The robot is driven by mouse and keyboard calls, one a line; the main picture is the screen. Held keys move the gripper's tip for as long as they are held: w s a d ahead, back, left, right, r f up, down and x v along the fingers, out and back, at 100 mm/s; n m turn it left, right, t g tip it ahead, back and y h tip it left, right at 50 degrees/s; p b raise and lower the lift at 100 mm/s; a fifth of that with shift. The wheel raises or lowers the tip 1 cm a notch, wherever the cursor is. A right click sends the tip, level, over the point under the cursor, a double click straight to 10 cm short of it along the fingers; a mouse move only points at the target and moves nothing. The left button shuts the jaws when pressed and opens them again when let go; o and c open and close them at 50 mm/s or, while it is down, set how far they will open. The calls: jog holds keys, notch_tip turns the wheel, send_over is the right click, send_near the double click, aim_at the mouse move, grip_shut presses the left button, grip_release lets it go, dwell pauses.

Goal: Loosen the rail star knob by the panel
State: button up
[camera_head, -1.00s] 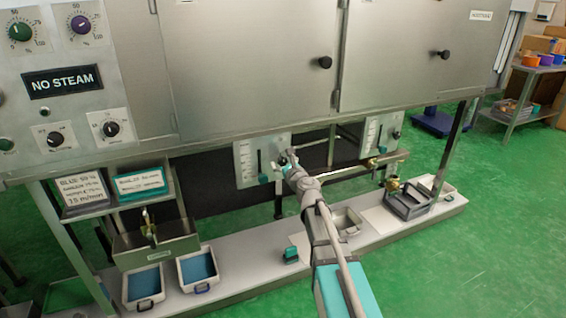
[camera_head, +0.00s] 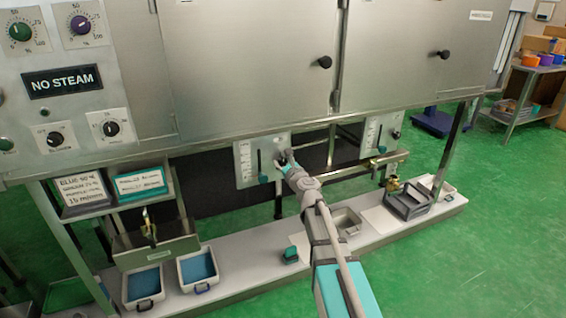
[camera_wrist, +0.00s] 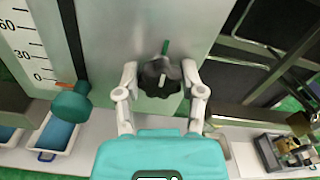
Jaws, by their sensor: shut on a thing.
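The rail star knob is a black, lobed knob (camera_wrist: 160,77) on a grey panel (camera_wrist: 115,35) in the wrist view, with a green mark just above it. My gripper (camera_wrist: 160,84) is shut on this knob, one finger on each side. In the head view my gripper (camera_head: 284,160) is at the right part of the left small scale panel (camera_head: 245,170), under the cabinet; the knob is mostly hidden there by the fingers. A teal lever handle (camera_wrist: 72,100) hangs left of the knob, beside a printed scale with an orange pointer.
A second scale panel (camera_head: 371,135) with another black knob (camera_head: 396,134) is to the right. A horizontal rail and brass fittings (camera_head: 391,183) are nearby. Blue-filled trays (camera_head: 197,268) and a grey crate (camera_head: 408,203) stand on the low shelf below.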

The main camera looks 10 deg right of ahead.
jog(key=n, duration=1.4)
jog(key=shift+f, duration=0.1)
jog(key=n, duration=0.6)
jog(key=shift+n, duration=0.3)
jog(key=n, duration=0.6)
jog(key=shift+f+n, duration=0.1)
jog(key=shift+n, duration=0.2)
jog(key=o, duration=1.1)
jog(key=shift+o, duration=0.2)
